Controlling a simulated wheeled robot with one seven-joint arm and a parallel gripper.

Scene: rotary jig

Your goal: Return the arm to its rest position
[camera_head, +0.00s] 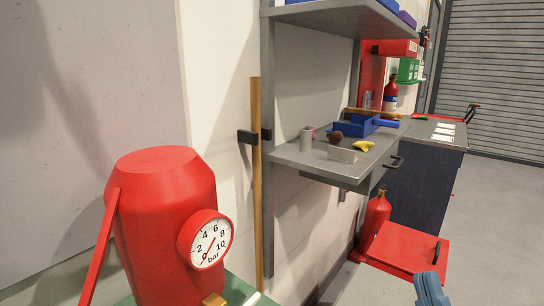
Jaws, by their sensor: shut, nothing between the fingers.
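My gripper (430,288) shows only as a blue-grey piece at the bottom right edge, cut off by the frame. It is shut, and I see nothing held in it. It shows in front of the grey floor and just below the red panel (404,250) in the picture. Most of my arm is out of view.
A red vessel with a pressure gauge (207,241) stands on a green surface at the lower left. A grey shelf (300,158) holds a blue tray (352,126) and small objects. A red extinguisher (377,213) stands below. Open floor (492,230) lies right.

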